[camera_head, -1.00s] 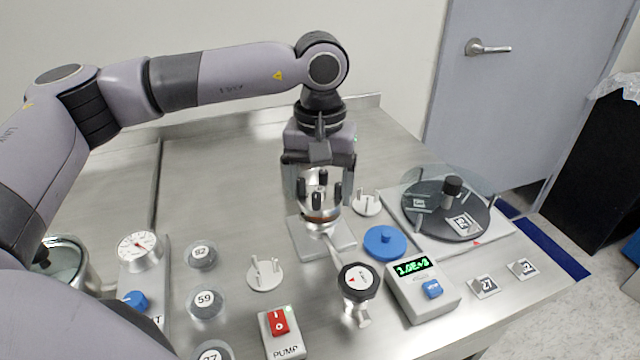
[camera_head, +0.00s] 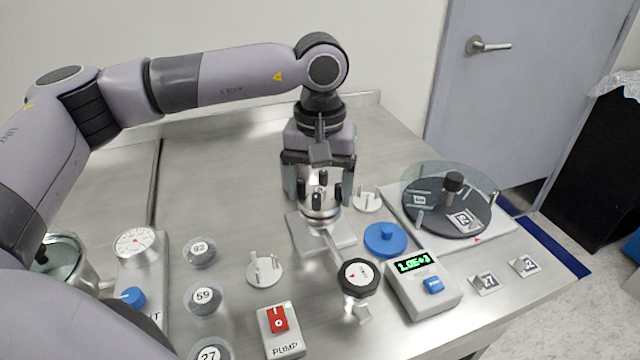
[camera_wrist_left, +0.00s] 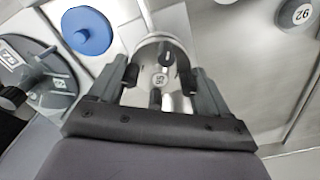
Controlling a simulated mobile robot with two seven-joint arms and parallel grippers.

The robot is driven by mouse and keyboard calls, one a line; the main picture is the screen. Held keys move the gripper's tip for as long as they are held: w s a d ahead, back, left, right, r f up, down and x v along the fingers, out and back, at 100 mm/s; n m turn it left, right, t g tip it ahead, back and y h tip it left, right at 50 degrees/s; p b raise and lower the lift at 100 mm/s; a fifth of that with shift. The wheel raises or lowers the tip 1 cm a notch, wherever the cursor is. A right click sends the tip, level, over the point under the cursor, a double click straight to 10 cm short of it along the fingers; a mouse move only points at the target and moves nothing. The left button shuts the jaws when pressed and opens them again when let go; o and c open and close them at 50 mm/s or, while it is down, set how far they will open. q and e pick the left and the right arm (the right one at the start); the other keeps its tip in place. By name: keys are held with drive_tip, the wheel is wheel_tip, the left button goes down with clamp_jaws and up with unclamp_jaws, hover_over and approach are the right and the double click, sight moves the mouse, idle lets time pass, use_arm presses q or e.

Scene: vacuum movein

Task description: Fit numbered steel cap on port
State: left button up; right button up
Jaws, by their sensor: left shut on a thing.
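My left gripper (camera_head: 318,190) points down over the port in the middle of the bench. It is shut on the steel cap (camera_head: 321,203), a shiny piece with dark posts on top. In the left wrist view the cap (camera_wrist_left: 160,62) sits between the fingers (camera_wrist_left: 160,82), with a small round number label that is hard to read. The cap is upright on top of the port (camera_head: 320,222), with no clear gap. The port stands on a grey base plate (camera_head: 341,237), and the cap and fingers hide most of it. My right gripper is not in view.
A black-knobbed valve (camera_head: 358,275) and a gauge box (camera_head: 424,286) stand in front. A blue lid (camera_head: 385,240) and a glass-covered turntable (camera_head: 448,212) are to the right. Numbered discs (camera_head: 204,297), a white pronged holder (camera_head: 265,268) and the pump switch (camera_head: 280,330) are front left.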

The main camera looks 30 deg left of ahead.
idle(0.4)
use_arm(q)
drive_tip(key=o, duration=1.1)
drive_tip(key=shift+c, duration=0.2)
drive_tip(key=shift+f, duration=0.1)
wheel_tip(320, 180, up, 7)
drive_tip(key=shift+r, duration=0.15)
